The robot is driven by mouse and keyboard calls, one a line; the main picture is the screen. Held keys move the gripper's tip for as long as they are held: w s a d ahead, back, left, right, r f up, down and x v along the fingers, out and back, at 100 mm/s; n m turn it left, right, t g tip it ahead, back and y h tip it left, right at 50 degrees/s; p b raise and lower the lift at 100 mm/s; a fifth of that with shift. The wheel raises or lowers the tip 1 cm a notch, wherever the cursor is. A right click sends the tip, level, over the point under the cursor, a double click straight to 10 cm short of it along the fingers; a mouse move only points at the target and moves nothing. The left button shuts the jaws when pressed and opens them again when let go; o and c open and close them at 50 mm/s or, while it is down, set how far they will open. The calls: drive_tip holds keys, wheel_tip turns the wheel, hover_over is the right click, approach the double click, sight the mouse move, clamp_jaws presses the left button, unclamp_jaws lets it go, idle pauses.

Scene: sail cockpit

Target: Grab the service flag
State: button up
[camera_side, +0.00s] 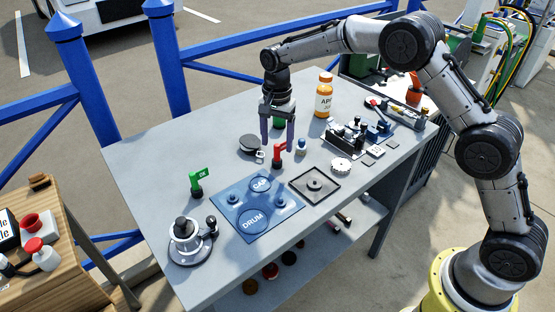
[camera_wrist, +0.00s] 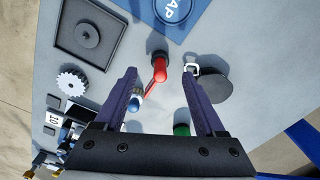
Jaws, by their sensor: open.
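A small red flag-like piece (camera_side: 278,154) stands upright on a dark round base on the grey table. Its lettering is not readable, so I cannot confirm it as the service flag. A green flag (camera_side: 199,177) marked "OK" stands on a dark base farther left. My gripper (camera_side: 277,143) points down with its fingers apart, just above and behind the red piece. In the wrist view the red piece (camera_wrist: 159,72) shows between and just past the fingertips (camera_wrist: 160,76), with no contact visible. The green flag is out of the wrist view.
A black round lid (camera_side: 249,144) with a pale clip and a small blue-and-white piece (camera_side: 300,146) flank the red piece closely. A blue mat (camera_side: 232,218), dark square tray (camera_side: 330,192), orange bottle (camera_side: 324,95) and metal device (camera_side: 186,243) stand around.

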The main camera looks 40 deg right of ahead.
sight(277, 160)
drive_tip(key=shift+f, duration=3.05)
clamp_jaws()
